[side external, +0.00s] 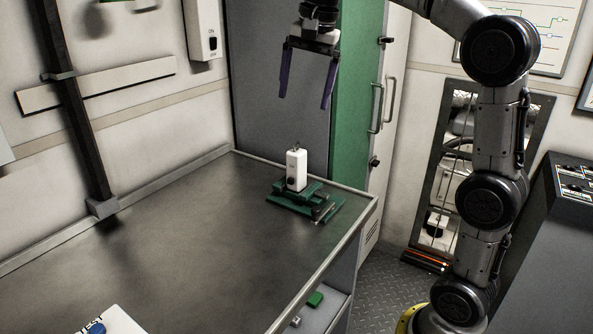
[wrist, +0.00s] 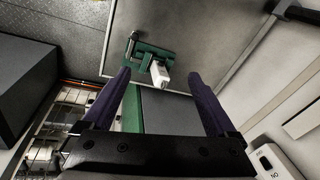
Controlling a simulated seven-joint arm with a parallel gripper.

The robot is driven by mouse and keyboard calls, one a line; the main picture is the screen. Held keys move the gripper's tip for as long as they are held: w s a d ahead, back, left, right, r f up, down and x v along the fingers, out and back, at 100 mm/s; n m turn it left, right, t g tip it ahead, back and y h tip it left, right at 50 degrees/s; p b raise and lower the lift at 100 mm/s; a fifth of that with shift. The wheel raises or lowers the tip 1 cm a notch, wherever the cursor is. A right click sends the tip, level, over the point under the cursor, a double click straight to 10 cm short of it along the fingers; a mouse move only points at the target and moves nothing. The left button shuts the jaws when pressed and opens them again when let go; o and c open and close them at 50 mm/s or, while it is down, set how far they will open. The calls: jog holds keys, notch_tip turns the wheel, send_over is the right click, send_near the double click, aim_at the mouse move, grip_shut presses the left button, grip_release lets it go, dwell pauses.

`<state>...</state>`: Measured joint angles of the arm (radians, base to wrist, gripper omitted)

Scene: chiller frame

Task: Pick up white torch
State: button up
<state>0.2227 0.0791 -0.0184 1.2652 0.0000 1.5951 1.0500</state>
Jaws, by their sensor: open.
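The white torch (side external: 296,169) is a white upright block with a dark round spot on its side. It stands on a green base (side external: 305,198) near the far right corner of the grey table. In the wrist view the torch (wrist: 160,75) and the green base (wrist: 143,55) lie ahead, between and beyond the fingertips. My gripper (side external: 304,101) has two purple fingers pointing down, spread wide with nothing between them. It hangs well above the torch, apart from it. My gripper also shows in the wrist view (wrist: 158,76).
The table top (side external: 170,240) is mostly bare, with a raised edge along the wall. A white switch box (side external: 202,28) is on the wall. A white box with a blue button (side external: 97,327) sits at the near edge.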

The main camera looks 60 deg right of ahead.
jog(key=w+d+f+m+g, duration=0.1)
jog(key=w+d+f+m, duration=0.1)
jog(key=w+d+f, duration=0.45)
jog(key=m+g, duration=0.1)
jog(key=g, duration=0.1)
send_over(296, 165)
jog(key=w+d, duration=0.2)
jog(key=shift+y, duration=0.3)
jog(key=f, duration=0.5)
jog(key=shift+s+f, duration=0.2)
jog(key=shift+d+f, duration=0.15)
jog(key=shift+f, duration=0.2)
notch_tip(296, 165, down, 13)
jog(key=shift+s+f, duration=0.1)
grip_shut()
